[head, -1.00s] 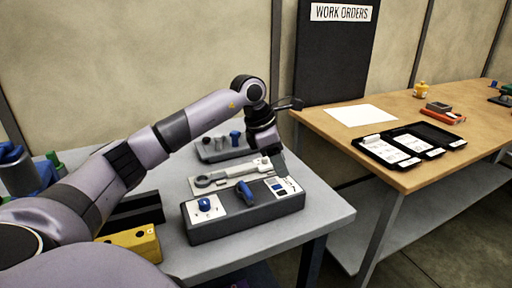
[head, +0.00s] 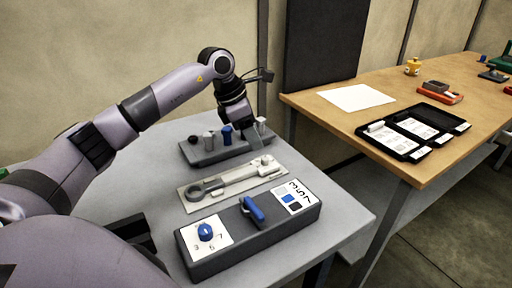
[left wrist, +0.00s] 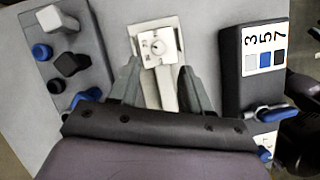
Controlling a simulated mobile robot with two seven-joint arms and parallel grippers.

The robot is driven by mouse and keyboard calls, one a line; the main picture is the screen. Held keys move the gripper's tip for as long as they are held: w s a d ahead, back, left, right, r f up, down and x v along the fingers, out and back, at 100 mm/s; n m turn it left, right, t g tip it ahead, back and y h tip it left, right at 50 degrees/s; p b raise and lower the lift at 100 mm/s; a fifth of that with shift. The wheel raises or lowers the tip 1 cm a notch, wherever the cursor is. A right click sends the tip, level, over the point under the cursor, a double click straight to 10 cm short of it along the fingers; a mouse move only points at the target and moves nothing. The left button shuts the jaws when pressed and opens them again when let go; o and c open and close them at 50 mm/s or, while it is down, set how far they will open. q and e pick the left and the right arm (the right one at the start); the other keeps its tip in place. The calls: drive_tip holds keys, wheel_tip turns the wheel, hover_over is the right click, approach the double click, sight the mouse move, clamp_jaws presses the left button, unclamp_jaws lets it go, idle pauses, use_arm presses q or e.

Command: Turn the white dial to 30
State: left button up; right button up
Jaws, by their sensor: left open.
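My left gripper (left wrist: 158,84) is open and empty. In the left wrist view its two fingers lie either side of the tool's shaft, with the dial just beyond the tips. In the head view the gripper (head: 247,122) hangs behind the dial.
A dark box (head: 210,261) with a blue knob, a blue lever and a 3-5-7 label lies in front of the tool. A grey rack (head: 200,155) with several pegs stands behind. A wooden table (head: 330,118) with black trays is at right.

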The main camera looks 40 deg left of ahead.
sight(265, 158)
use_arm(q)
drive_tip(key=shift+w+f, duration=0.15)
drive_tip(key=shift+f, duration=0.2)
drive_tip(key=shift+p+x, duration=0.3)
drive_tip(key=shift+x, duration=2.9)
clamp_jaws()
